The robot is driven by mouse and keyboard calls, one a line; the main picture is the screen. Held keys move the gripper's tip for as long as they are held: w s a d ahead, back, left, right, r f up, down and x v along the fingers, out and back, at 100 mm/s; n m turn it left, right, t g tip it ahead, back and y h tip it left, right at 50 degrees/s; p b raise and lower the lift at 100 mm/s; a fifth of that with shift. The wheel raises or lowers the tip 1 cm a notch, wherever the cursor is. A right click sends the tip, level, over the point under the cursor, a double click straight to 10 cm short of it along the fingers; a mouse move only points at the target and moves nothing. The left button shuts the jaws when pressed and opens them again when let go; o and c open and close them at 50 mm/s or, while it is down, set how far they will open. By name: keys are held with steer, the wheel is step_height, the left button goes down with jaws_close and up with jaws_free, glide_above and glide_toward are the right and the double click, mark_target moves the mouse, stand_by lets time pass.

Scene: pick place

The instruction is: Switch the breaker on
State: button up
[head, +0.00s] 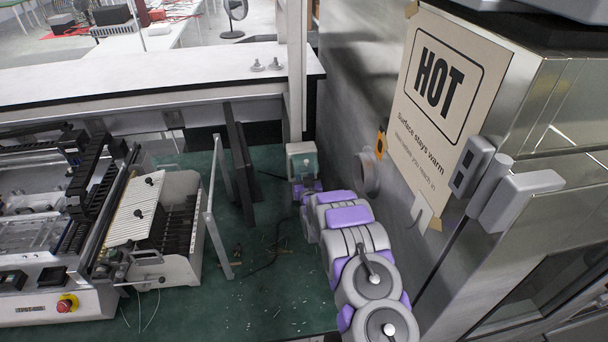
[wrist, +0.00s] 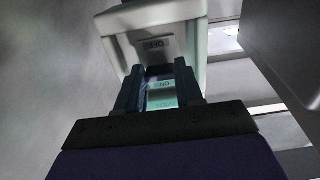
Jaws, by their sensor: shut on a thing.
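The breaker (head: 302,150) is a small pale grey box with a greenish face, standing at the back of the green surface beside the metal cabinet. The lever's exact position is hidden between the fingers.
A steel cabinet with a HOT sign (head: 437,82) stands close to the right of my arm. A white machine with a ribbed tray (head: 135,210) is at left. A thin grey frame (head: 216,215) stands between. The green surface (head: 270,290) has scattered bits.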

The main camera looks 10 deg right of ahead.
steer(key=shift+r, duration=0.2)
steer(key=o, duration=1)
steer(key=shift+f, duration=0.1)
steer(key=shift+o, duration=0.2)
steer(key=s, duration=1.7)
steer(key=shift+f+p, duration=0.25)
steer(key=shift+p, duration=0.2)
steer(key=shift+s+a, duration=0.1)
